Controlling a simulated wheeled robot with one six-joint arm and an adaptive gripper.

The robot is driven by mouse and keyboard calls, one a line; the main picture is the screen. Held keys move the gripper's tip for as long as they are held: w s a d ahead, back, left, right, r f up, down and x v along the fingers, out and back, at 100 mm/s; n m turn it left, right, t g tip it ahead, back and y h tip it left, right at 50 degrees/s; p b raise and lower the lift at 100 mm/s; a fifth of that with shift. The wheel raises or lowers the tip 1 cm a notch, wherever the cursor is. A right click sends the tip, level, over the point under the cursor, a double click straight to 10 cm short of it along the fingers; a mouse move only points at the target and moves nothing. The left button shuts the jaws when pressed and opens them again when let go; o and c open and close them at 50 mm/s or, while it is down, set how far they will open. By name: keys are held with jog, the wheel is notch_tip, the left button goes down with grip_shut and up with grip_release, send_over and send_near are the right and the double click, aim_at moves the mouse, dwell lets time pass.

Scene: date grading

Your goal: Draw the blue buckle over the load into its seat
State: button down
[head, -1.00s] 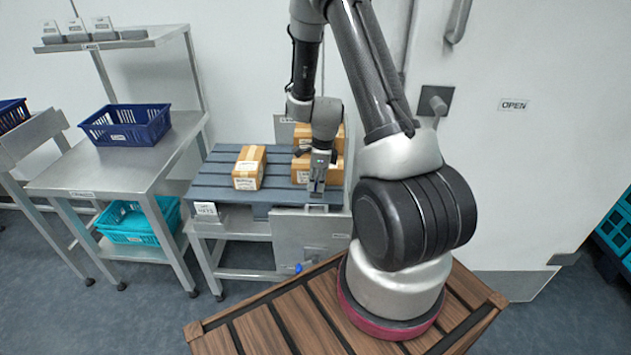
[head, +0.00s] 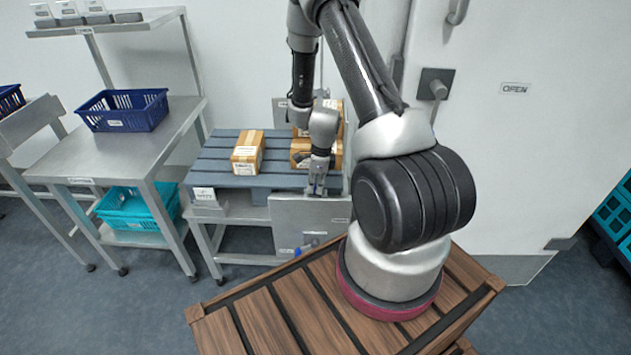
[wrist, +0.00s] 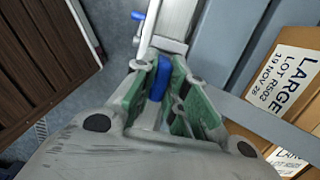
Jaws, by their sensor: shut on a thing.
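In the wrist view, the green-padded fingers of my gripper (wrist: 166,88) are closed around the blue buckle (wrist: 157,79). In the head view, my gripper (head: 317,186) is at the front right part of the slatted grey pallet (head: 226,180), in front of the stacked boxes. The buckle is too small or hidden to make out there. A second small blue piece (wrist: 138,16) sits beside a metal bar beyond the fingertips; a blue piece also shows low at the stand's front (head: 297,252). I cannot clearly make out a strap or the seat.
Cardboard boxes (head: 302,153) are stacked right behind my gripper, and another box (head: 247,152) stands to the left. A metal panel (head: 297,222) fronts the stand. A steel table (head: 95,160) with a dark blue crate (head: 122,111) is at left; a teal crate (head: 138,212) is below it.

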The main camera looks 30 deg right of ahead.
jog(key=shift+f, duration=0.3)
dwell(0.5)
jog(key=c, duration=1.4)
grip_release()
jog(key=shift+o, duration=0.2)
notch_tip(320, 180, up, 12)
jog(key=d, duration=0.1)
jog(key=shift+s, duration=0.4)
jog(key=shift+d, duration=0.1)
